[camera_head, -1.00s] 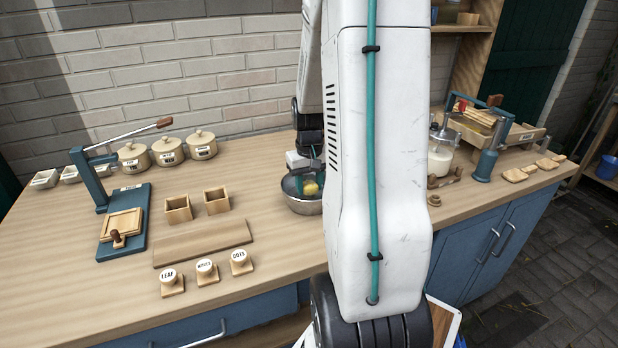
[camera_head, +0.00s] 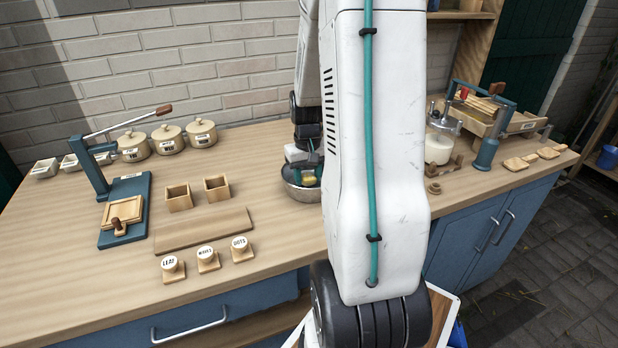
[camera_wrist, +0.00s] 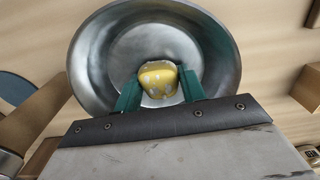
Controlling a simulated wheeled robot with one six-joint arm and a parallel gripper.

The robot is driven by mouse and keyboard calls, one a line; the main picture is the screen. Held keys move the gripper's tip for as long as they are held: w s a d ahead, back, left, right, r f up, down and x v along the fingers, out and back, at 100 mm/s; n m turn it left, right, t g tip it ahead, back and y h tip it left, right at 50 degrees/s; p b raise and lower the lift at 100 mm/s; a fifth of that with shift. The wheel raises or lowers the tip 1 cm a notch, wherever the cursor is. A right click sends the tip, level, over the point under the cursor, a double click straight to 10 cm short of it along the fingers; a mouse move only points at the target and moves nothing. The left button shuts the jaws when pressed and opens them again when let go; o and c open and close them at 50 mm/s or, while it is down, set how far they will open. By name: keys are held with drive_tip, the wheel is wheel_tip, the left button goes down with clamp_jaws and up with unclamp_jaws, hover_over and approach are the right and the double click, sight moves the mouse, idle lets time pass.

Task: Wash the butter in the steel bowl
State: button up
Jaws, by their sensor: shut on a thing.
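The steel bowl (camera_head: 296,189) stands on the wooden counter, partly hidden behind my arm in the head view. In the wrist view the bowl (camera_wrist: 95,62) lies under my gripper. My gripper (camera_wrist: 158,88) points down into the bowl with its teal fingers shut on the butter (camera_wrist: 158,76). The butter is a yellow lump with pale whitish patches. It also shows at the bowl in the head view (camera_head: 308,181). I cannot tell whether the butter touches the bowl's bottom or whether there is water in it.
Two small wooden boxes (camera_head: 178,198) and a flat board (camera_head: 203,230) stand left of the bowl, with labelled stamps (camera_head: 208,259) in front. A blue lever press (camera_head: 122,212) is at the left. A glass jar churn (camera_head: 438,148) stands right of my arm.

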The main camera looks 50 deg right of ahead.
drive_tip(key=shift+s+d, duration=0.15)
drive_tip(key=shift+d, duration=0.1)
idle(0.4)
drive_tip(key=shift+a, duration=0.25)
idle(0.4)
drive_tip(key=shift+w+r, duration=0.15)
drive_tip(key=shift+w, duration=0.05)
drive_tip(key=shift+r, duration=3.65)
wheel_tip(320, 180, up, 4)
drive_tip(key=shift+f, duration=0.1)
drive_tip(key=shift+a, duration=0.1)
